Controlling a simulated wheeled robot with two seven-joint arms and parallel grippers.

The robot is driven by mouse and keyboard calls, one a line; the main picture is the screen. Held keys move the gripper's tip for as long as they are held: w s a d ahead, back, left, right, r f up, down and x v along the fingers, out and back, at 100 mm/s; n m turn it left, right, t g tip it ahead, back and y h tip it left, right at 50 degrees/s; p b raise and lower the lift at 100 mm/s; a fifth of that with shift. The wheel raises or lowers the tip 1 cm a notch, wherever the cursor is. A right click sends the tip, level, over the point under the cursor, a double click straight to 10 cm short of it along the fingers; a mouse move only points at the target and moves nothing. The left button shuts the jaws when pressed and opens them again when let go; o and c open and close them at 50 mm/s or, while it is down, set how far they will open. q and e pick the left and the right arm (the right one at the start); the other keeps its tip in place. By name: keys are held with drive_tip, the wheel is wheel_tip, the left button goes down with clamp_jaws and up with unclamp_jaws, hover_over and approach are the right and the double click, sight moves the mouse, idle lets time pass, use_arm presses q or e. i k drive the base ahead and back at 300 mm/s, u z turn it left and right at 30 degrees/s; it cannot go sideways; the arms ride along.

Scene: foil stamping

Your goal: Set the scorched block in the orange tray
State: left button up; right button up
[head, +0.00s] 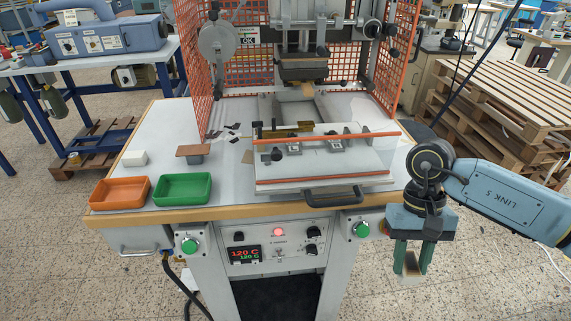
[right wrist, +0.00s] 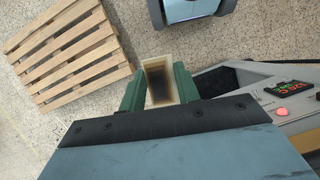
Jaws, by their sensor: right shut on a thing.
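The scorched block (right wrist: 158,80) is pale with a dark brown burnt patch on its face. My right gripper (head: 410,268) is shut on it, and the block (head: 411,264) shows between the green fingers in the head view. The gripper points down, in front of and below the table's right front corner, over the floor. In the right wrist view the block sits between both fingers (right wrist: 158,88). The orange tray (head: 120,192) stands at the table's front left and looks empty. My left gripper is not in view.
A green tray (head: 183,188) stands right beside the orange one. Behind them are a white block (head: 134,158) and a brown-topped block (head: 193,153). The stamping press with its fixture (head: 320,165) and a protruding handle (head: 333,197) fills the table's middle and right.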

sight(123, 196)
drive_tip(key=z, duration=2.95)
drive_tip(key=k, duration=2.75)
drive_tip(key=u, duration=1.95)
drive_tip(key=i, duration=0.5)
drive_tip(key=u, duration=0.1)
